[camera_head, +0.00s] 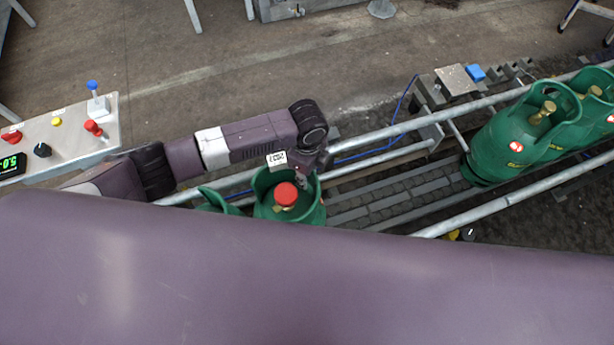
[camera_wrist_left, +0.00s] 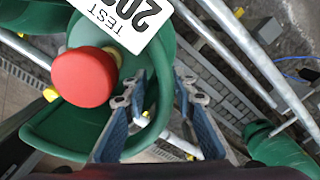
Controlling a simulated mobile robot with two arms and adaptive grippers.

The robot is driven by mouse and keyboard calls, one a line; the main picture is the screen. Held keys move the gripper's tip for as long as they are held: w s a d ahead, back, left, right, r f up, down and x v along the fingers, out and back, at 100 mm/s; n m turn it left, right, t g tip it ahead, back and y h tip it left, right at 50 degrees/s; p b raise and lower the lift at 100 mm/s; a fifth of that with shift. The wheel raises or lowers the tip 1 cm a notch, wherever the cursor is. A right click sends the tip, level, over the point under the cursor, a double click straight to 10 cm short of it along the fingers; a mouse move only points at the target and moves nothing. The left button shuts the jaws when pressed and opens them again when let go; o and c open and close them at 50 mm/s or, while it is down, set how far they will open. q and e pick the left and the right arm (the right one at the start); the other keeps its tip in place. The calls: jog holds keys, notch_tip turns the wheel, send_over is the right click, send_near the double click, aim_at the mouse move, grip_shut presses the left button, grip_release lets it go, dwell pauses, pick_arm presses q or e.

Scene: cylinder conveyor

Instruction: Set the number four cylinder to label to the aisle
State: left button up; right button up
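A green gas cylinder with a red cap (camera_head: 286,194) stands on the conveyor (camera_head: 395,202) in the head view, partly hidden by the purple form below. A white tag (camera_head: 276,158) printed "TEST" sits at its collar rim; it also shows in the left wrist view (camera_wrist_left: 126,18). My left gripper (camera_head: 303,180) is at the collar's right side. In the left wrist view its two fingers (camera_wrist_left: 158,92) are apart, with the collar wall (camera_wrist_left: 165,62) between them; contact cannot be told. Another green cylinder (camera_head: 214,203) is partly visible at left. My right gripper is not in view.
Several green cylinders (camera_head: 497,148) stand farther right on the conveyor. Metal rails (camera_head: 375,134) run along both sides. A control panel (camera_head: 62,138) with buttons and a green display is at left. The conveyor between the cylinder groups is empty.

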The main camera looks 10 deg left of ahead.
pick_arm(q)
notch_tip(320, 180, up, 11)
jog(key=shift+s, duration=0.15)
jog(key=shift+s+f, duration=0.1)
jog(key=shift+f, duration=0.05)
dwell(0.5)
